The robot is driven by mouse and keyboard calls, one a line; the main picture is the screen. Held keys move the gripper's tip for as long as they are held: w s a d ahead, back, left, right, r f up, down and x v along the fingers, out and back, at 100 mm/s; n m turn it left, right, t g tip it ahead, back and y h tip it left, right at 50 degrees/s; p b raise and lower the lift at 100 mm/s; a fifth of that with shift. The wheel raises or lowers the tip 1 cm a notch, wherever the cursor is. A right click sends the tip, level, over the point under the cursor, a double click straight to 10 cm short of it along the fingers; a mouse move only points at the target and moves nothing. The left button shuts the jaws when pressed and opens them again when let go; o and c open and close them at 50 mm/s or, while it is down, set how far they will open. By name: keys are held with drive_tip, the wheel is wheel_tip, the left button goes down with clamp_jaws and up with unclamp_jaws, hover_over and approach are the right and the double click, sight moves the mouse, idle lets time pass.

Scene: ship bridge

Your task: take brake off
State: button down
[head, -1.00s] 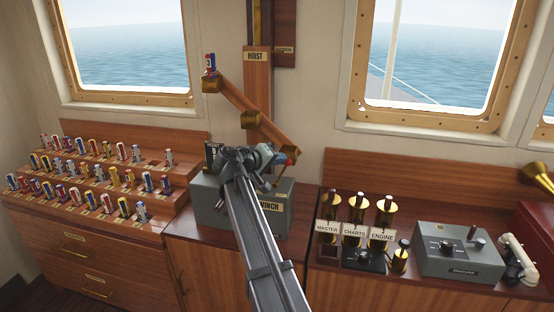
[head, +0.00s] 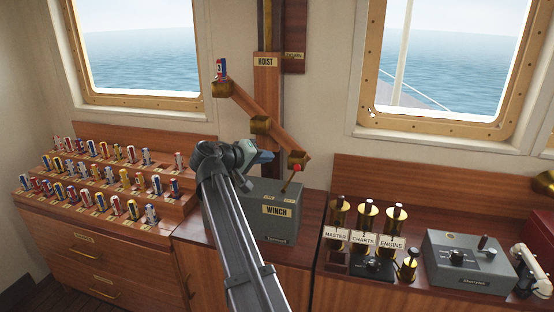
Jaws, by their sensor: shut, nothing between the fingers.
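The grey winch box (head: 283,225) with its yellow WINCH label stands on the cabinet top in the middle. A lever with a red knob (head: 297,168) rises from its top and leans to the right, with two small labels at its base too small to read. My gripper (head: 265,156) is shut and empty. It is above the box, left of the red knob and apart from it. My arm hides the left part of the box. No part clearly marked as a brake can be read.
A pivoted wooden beam (head: 277,125) on the HOIST post (head: 267,85) slopes down right, close above the knob; a small flag-coloured piece (head: 221,69) sits at its upper end. Racks of coloured pieces (head: 110,180) stand left. Brass cylinders (head: 367,215) and a grey box (head: 465,258) stand right.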

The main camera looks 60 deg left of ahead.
drive_tip(key=shift+v, duration=2.2)
drive_tip(key=shift+r, duration=0.1)
